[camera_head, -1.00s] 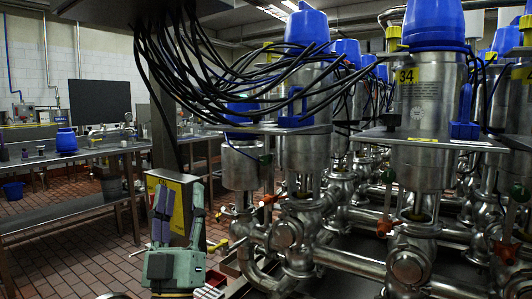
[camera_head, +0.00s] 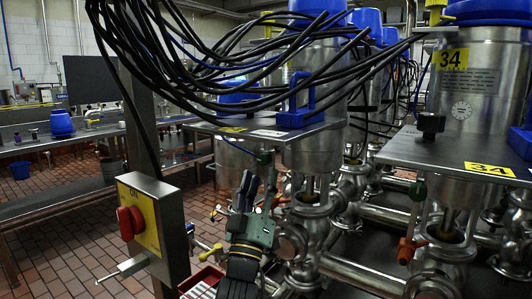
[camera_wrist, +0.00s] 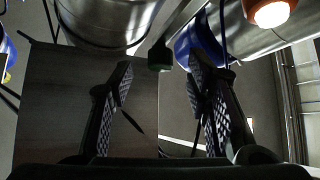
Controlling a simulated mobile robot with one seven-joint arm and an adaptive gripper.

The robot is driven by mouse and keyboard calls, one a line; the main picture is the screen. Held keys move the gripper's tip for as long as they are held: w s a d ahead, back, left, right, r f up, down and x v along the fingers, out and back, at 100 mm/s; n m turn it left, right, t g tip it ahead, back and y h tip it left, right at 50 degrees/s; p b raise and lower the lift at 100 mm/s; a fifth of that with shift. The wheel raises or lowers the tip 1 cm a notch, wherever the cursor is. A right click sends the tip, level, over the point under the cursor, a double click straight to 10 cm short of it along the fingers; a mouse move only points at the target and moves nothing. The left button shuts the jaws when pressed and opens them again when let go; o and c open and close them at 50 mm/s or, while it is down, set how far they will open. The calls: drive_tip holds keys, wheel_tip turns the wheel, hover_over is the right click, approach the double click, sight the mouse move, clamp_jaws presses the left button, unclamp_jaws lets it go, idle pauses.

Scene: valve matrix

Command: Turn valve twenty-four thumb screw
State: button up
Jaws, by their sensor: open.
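The valve (camera_head: 318,150) ahead of my gripper is a steel cylinder with a blue cap and a flat plate. Its yellow label (camera_head: 232,129) is too small to read, so I cannot confirm it is valve twenty-four. A dark green knob (camera_head: 264,157) hangs under the plate edge and may be the thumb screw. A green knob also shows in the wrist view (camera_wrist: 160,55), beyond my fingertips and roughly between them. My gripper (camera_head: 260,182) points up below the knob. In the wrist view my gripper (camera_wrist: 160,82) is open and empty, apart from the knob.
Valve 34 (camera_head: 470,90) stands at right with its own plate and green knob (camera_head: 418,190). Black cables (camera_head: 240,60) hang above. A box with a red switch (camera_head: 131,223) stands close on the left. Steel pipes (camera_head: 360,272) run below the valves.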

sight(266, 160)
drive_tip(key=p+x, duration=0.1)
drive_tip(key=x, duration=0.5)
drive_tip(key=shift+c, duration=0.3)
clamp_jaws()
